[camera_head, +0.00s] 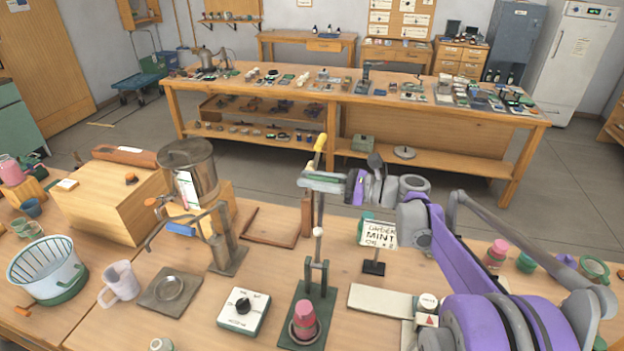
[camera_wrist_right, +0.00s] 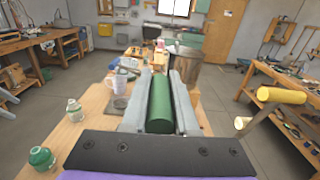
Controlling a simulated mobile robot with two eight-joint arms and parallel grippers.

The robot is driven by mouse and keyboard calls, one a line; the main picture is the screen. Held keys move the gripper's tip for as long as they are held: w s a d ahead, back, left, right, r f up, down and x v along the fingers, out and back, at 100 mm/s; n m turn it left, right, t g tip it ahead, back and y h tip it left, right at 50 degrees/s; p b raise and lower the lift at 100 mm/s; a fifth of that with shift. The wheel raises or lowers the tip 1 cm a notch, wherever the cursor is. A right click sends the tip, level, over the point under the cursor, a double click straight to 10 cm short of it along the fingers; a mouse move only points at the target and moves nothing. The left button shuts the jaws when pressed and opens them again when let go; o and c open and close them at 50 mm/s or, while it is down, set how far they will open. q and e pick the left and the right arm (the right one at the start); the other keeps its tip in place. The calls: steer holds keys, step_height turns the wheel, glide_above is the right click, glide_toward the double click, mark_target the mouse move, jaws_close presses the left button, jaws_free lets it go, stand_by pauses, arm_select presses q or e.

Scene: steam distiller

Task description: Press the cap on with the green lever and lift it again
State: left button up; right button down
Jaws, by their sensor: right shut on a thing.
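The press stands at the front middle of the bench, with a dark green base (camera_head: 289,336) and an upright metal lever rod (camera_head: 318,250). A pink-red bottle-like piece (camera_head: 304,313) sits upright in its round seat; I cannot make out the cap separately. My right gripper (camera_head: 322,182) is at the top of the rod, above the press. In the right wrist view its jaws are shut on the green lever grip (camera_wrist_right: 160,106), which lies lengthwise between the fingers. The left gripper is not in view.
A metal pot (camera_head: 188,168) and metal stand (camera_head: 228,258) are to the left. A white dial box (camera_head: 243,311) is left of the press. A mint sign (camera_head: 377,236) stands to the right.

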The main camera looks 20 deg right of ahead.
steer(key=shift+s+a+r, duration=0.1)
steer(key=shift+s+a, duration=0.15)
steer(key=shift+s, duration=0.1)
steer(key=s+a+f+n, duration=0.3)
steer(key=s+a+n, duration=0.25)
steer(key=s, duration=0.25)
steer(key=s+a+f+n, duration=0.3)
steer(key=s+a+n, duration=0.2)
steer(key=s+a, duration=0.25)
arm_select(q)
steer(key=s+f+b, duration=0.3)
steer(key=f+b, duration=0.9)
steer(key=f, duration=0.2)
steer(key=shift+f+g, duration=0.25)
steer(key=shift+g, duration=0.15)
arm_select(e)
steer(key=s+a+f+n, duration=0.2)
steer(key=s+f+n, duration=0.1)
steer(key=f, duration=0.6)
steer(key=s+a+f+n, duration=0.2)
steer(key=s+f+n, duration=0.2)
steer(key=f, duration=0.6)
steer(key=shift+s+a+f+n, duration=0.15)
steer(key=shift+s+n, duration=0.15)
steer(key=shift+n, duration=0.25)
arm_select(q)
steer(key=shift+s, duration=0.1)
